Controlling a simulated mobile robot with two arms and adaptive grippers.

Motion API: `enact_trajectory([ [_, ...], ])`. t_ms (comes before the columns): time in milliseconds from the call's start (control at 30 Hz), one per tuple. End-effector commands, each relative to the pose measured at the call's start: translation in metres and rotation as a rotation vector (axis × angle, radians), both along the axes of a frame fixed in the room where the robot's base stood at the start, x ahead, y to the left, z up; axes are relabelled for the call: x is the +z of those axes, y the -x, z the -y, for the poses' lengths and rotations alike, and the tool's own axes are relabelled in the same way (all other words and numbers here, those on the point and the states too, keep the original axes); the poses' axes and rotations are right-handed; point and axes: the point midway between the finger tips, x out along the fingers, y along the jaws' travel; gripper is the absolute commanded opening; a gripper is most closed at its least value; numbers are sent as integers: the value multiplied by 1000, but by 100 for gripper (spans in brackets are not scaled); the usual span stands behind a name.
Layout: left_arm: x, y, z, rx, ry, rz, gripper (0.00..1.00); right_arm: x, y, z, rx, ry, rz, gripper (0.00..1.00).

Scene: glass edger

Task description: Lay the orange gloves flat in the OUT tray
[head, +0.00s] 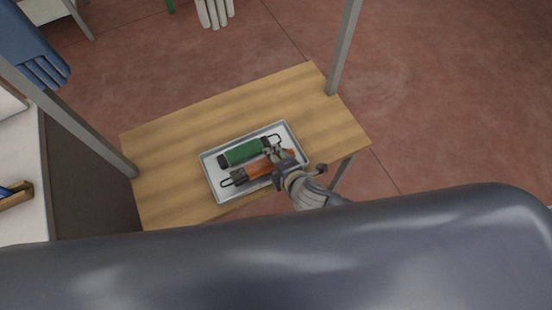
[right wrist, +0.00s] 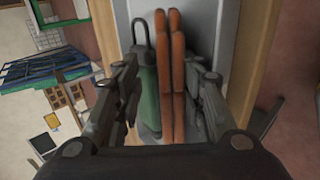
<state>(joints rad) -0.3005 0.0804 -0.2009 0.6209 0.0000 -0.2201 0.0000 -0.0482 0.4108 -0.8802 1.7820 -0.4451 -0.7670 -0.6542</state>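The orange gloves (head: 262,169) lie in a shallow grey metal tray (head: 207,168) on a wooden table. In the right wrist view the orange gloves (right wrist: 178,75) show as long narrow finger shapes. My right gripper (head: 272,154) is over the tray at the gloves' right end. In the right wrist view its fingers (right wrist: 168,90) are spread on either side of the gloves, with a gap on the left, so it looks open. No label reading OUT is legible. My left gripper is not in view.
A green cylinder (head: 243,151) with black wire loops lies in the tray beside the gloves. A dark block (head: 239,176) with a loop adjoins the gloves' left end. The wooden table (head: 165,170) is otherwise bare. Metal posts (head: 344,48) rise at its corners.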

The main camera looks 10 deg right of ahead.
Motion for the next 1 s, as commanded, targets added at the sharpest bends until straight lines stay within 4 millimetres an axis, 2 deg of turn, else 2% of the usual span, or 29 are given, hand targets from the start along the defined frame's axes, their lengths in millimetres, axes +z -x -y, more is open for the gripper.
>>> enact_trajectory([
  [100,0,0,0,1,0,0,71,-7,5,1,0,5,-15,43],
  [533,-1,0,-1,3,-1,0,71,-5,13,3,1,8,-22,43],
  [667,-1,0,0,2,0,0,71,7,25,7,1,6,-19,43],
  [1000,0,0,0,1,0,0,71,53,68,21,2,2,-9,43],
])
